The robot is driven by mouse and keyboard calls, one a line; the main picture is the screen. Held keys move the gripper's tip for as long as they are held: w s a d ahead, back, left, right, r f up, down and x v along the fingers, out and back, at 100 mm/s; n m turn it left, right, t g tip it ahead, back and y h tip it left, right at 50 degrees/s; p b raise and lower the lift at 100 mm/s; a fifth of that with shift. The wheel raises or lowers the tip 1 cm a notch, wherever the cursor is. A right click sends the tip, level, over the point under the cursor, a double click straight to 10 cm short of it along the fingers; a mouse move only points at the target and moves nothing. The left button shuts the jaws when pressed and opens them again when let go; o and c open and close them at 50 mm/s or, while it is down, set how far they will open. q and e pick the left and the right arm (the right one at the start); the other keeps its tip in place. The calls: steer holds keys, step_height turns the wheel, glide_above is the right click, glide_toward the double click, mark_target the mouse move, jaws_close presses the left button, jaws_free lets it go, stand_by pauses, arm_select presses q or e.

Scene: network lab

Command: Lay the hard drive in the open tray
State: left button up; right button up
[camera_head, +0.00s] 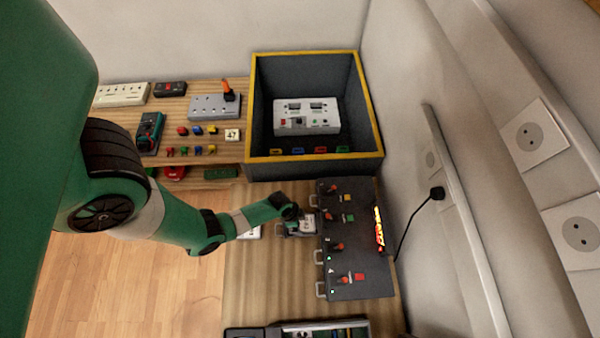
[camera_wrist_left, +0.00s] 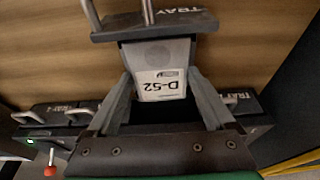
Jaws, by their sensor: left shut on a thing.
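The hard drive, grey with a white label reading D-52, shows in the left wrist view (camera_wrist_left: 162,72) between the fingers of my left gripper (camera_wrist_left: 165,95). In the head view my left gripper (camera_head: 300,219) is over the open tray (camera_head: 281,231), at the left side of the dark drive unit (camera_head: 348,258). The tray's front, marked TRAY, shows in the left wrist view (camera_wrist_left: 150,27) just beyond the drive's far end. The drive is over or in the tray; I cannot tell whether it touches the bottom. My right gripper is not in view.
The unit carries red levers, coloured squares and other trays with handles. A dark yellow-rimmed bin (camera_head: 371,120) stands behind. A box (camera_head: 254,332) is at the front edge. The wall is close at right.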

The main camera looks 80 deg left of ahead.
arm_select(q)
steer(key=shift+f, duration=0.15)
steer(key=o, duration=1.5)
step_height(320, 180, up, 8)
steer(key=p, duration=0.7)
steer(key=shift+p, duration=0.4)
